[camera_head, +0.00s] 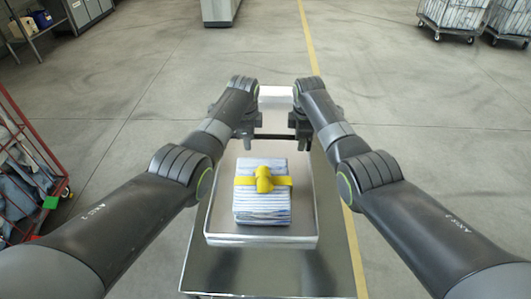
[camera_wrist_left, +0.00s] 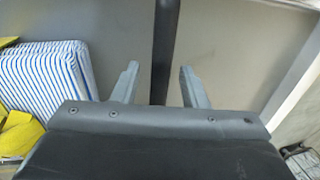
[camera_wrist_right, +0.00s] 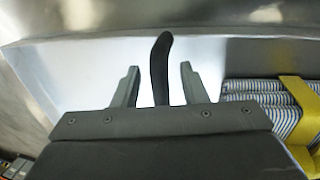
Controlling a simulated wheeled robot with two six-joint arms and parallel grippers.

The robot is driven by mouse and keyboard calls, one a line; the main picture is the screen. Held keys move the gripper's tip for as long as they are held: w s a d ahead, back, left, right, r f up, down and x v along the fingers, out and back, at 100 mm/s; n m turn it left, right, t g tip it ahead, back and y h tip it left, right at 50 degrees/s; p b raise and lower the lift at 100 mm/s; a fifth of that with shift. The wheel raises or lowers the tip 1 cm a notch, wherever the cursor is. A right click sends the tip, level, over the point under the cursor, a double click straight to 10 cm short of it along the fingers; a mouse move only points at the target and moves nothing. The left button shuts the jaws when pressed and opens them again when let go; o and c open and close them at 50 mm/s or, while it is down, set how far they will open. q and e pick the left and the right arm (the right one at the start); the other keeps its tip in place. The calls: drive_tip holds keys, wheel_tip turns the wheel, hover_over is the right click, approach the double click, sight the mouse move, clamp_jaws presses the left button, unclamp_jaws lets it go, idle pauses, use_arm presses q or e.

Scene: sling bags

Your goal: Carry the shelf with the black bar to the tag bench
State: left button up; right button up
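The shelf (camera_head: 222,190) is a shallow metal tray lying on a metal surface in front of me. A black bar (camera_head: 274,137) crosses its far end. A striped, folded stack (camera_head: 263,207) with a yellow strap and knot lies on it. My left gripper (camera_head: 249,132) and right gripper (camera_head: 301,132) are at the two ends of the bar. In the left wrist view the bar (camera_wrist_left: 165,45) passes between the parted fingers, with a gap on one side. In the right wrist view the bar's curved end (camera_wrist_right: 160,65) stands between parted fingers. I cannot identify the tag bench.
The metal surface (camera_head: 245,272) extends toward me under the tray. A white block (camera_head: 275,97) shows just beyond the grippers. A red-framed cage trolley (camera_head: 35,165) stands at left; wheeled bins (camera_head: 452,15) stand far right. The concrete floor, with a yellow line, is mostly clear.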

use_arm(q)
drive_tip(key=shift+c, duration=0.4)
use_arm(e)
drive_tip(key=shift+c, duration=0.5)
use_arm(q)
clamp_jaws()
use_arm(e)
clamp_jaws()
use_arm(q)
drive_tip(key=shift+r, duration=0.1)
